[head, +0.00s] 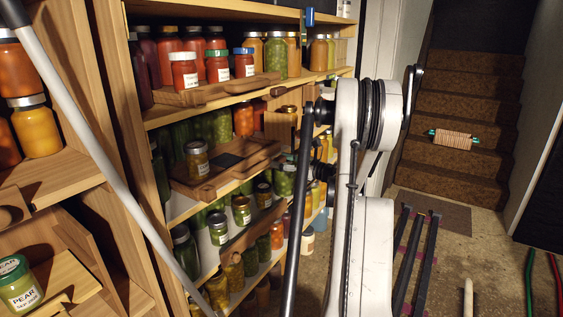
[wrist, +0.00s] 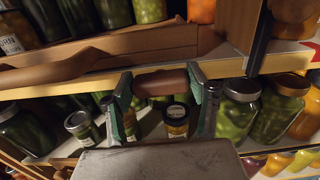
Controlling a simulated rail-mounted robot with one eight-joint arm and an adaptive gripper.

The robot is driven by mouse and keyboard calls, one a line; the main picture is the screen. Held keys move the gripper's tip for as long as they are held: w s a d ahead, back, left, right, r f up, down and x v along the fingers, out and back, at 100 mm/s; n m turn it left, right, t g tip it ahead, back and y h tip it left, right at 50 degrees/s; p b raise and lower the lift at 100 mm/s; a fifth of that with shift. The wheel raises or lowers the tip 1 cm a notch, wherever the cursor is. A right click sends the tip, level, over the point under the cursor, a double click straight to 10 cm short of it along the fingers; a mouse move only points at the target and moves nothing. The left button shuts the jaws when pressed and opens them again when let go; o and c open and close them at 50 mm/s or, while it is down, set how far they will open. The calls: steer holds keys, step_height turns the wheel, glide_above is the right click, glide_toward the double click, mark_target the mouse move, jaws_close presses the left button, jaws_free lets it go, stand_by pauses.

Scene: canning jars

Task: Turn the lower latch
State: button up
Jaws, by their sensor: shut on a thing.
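A brown wooden latch (wrist: 162,82) lies across the shelf edge in the wrist view, roughly level in the picture. My gripper (wrist: 160,88) has one green-padded finger at each end of the latch and is shut on it. In the head view my gripper (head: 318,170) is at the edge of the middle shelf, partly hidden behind my arm. The lower latch cannot be made out clearly there. Another brown latch (head: 279,91) sits on the edge of the shelf above.
A wooden tray (head: 205,190) with a jar (head: 197,160) is left of my gripper. Stairs (head: 460,110) and open floor are to the right.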

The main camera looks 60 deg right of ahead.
steer(key=n, duration=0.4)
steer(key=shift+a, duration=0.15)
steer(key=n, duration=0.4)
steer(key=shift+a+f+n+b, duration=0.1)
steer(key=shift+n+b, duration=0.2)
steer(key=shift+n, duration=0.1)
steer(key=n, duration=0.4)
steer(key=shift+f, duration=0.1)
steer(key=shift+f+n, duration=0.1)
steer(key=shift+n, duration=2.2)
steer(key=o, duration=1.2)
steer(key=shift+c, duration=0.2)
